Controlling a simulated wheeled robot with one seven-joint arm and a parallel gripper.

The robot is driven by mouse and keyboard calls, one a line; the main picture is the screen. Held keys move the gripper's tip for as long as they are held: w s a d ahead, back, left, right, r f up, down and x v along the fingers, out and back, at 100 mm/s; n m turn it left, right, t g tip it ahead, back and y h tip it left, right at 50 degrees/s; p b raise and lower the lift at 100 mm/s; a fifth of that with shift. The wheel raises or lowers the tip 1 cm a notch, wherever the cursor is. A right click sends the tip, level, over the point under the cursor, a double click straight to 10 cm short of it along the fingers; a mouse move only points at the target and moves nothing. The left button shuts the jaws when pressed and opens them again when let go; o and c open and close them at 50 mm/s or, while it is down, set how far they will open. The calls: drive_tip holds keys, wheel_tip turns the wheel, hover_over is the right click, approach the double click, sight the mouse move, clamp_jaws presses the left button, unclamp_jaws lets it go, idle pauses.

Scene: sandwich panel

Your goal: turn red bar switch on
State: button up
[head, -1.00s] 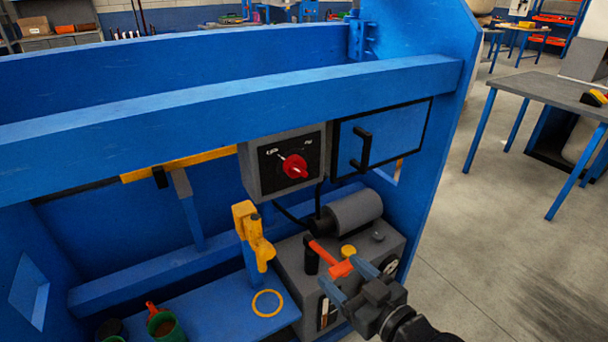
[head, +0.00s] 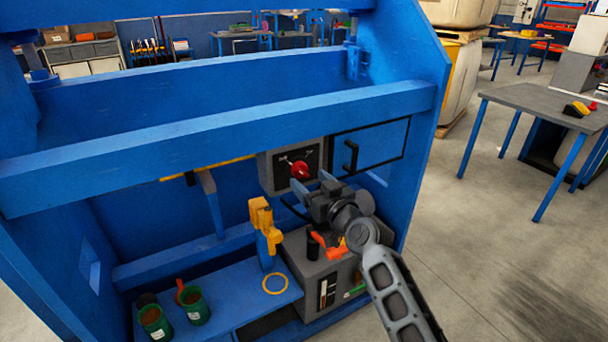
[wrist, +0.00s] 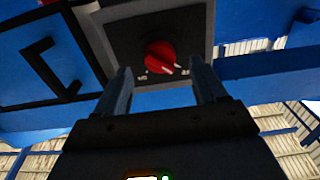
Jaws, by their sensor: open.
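The red switch (head: 300,170) is a round knob with a white pointer, on the black face of a grey box (head: 268,178) under the blue beam. In the head view its pointer aims up and left, toward one of two small labels too small to read surely. My gripper (head: 312,181) is open and empty, just in front of and below the switch. In the wrist view the scene looks upside down; the switch (wrist: 160,55) lies between the two fingertips (wrist: 160,72) in the picture, seemingly still apart from them.
A black-framed door with a black handle (head: 351,157) is right of the switch box. Below stand a grey machine with an orange-red lever (head: 318,239), a yellow tool in a holder (head: 264,222) and green cups (head: 194,306). The blue beam (head: 220,135) runs above the box.

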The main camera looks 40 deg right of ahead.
sight(304, 175)
drive_tip(key=shift+x, duration=2)
drive_tip(key=c, duration=1.1)
drive_tip(key=shift+o, duration=0.2)
